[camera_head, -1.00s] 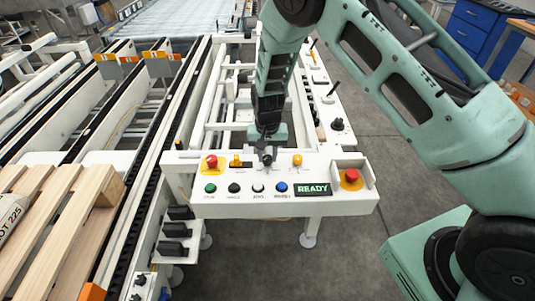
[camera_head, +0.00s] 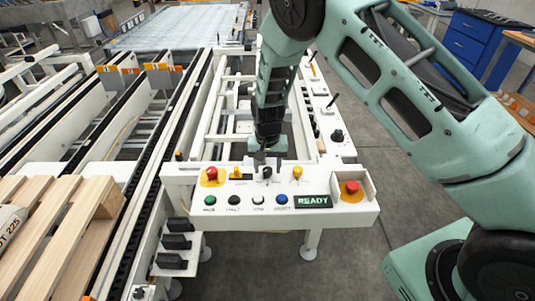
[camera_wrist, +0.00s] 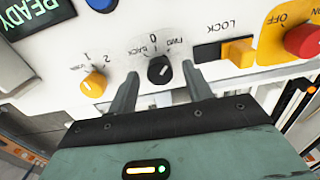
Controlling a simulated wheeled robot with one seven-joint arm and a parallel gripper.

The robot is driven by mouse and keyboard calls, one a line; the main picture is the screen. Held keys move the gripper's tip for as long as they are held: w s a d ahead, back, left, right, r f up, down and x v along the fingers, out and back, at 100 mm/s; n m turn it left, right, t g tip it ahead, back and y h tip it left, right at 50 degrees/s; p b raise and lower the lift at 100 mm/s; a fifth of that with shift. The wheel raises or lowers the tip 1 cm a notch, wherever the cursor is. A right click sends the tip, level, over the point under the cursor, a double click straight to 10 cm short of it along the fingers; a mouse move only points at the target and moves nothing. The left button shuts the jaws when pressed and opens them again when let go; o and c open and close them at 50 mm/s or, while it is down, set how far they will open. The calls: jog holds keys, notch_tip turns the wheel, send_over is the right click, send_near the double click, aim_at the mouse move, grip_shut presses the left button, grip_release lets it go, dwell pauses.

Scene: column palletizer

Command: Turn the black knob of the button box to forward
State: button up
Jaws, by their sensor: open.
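The button box (camera_head: 230,208) is a white panel in the middle of the head view. Its black knob (camera_wrist: 160,69) shows in the wrist view with the marks BACK, 0 and FWD beside it. The knob's pointer seems to stand near the 0, though its exact angle is hard to tell. My gripper (camera_wrist: 163,78) is open, with one finger on each side of the knob and a gap to both. In the head view my gripper (camera_head: 267,170) comes down over the back row of controls and partly hides the knob.
The front row has several push buttons and a READY display (camera_head: 313,201). Another red button (camera_head: 352,187) sits at the right. Wooden pallets (camera_head: 60,235) lie at left.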

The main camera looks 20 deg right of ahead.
aim_at(268, 169)
notch_tip(268, 169, up, 17)
jog(key=b, duration=0.1)
dwell(0.3)
jog(key=shift+r, duration=0.1)
jog(key=s+a+r+n+y, duration=0.1)
jog(key=s+a+r+n, duration=0.25)
jog(key=s, duration=0.65)
jog(key=s+a+r+n+y, duration=0.1)
jog(key=s+a+r+n, duration=0.3)
jog(key=s, duration=0.6)
jog(key=s+d+f+n+h, duration=0.1)
jog(key=s+n, duration=0.3)
jog(key=s, duration=0.9)
jog(key=shift+s+d+f, duration=0.15)
jog(key=shift+s+f, duration=0.15)
